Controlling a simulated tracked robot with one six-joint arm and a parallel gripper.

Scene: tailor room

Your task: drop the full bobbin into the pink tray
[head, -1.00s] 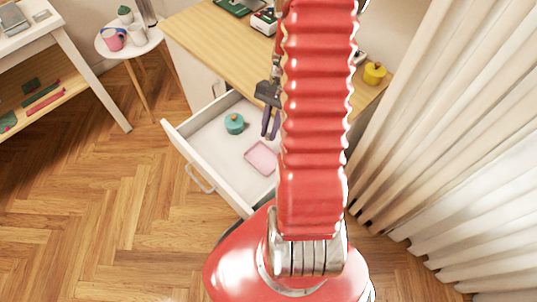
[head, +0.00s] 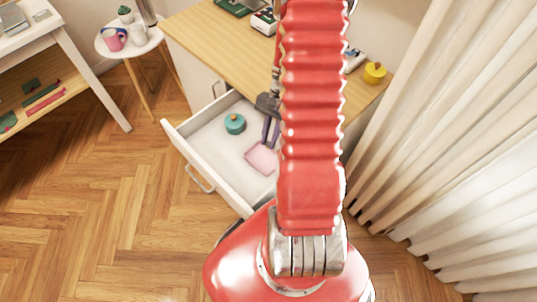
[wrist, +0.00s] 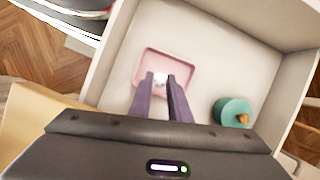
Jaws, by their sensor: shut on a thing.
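The pink tray (head: 261,157) lies flat on the floor of an open white drawer, and it also shows in the wrist view (wrist: 184,63). My gripper (head: 269,146) is over the drawer, with its fingers pointing down toward the tray. In the wrist view my gripper (wrist: 160,80) is shut on a small whitish bobbin (wrist: 160,78), which shows between the fingertips against the tray. I cannot tell whether the bobbin touches the tray. My arm covers the right part of the drawer in the head view.
A teal round pot with an orange knob (head: 235,123) stands in the drawer beside the tray. The drawer's walls (head: 207,165) rise around them. A wooden tabletop (head: 214,45) is behind the drawer, with a yellow pot (head: 374,72) at its right. Pale curtains (head: 440,130) hang at right.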

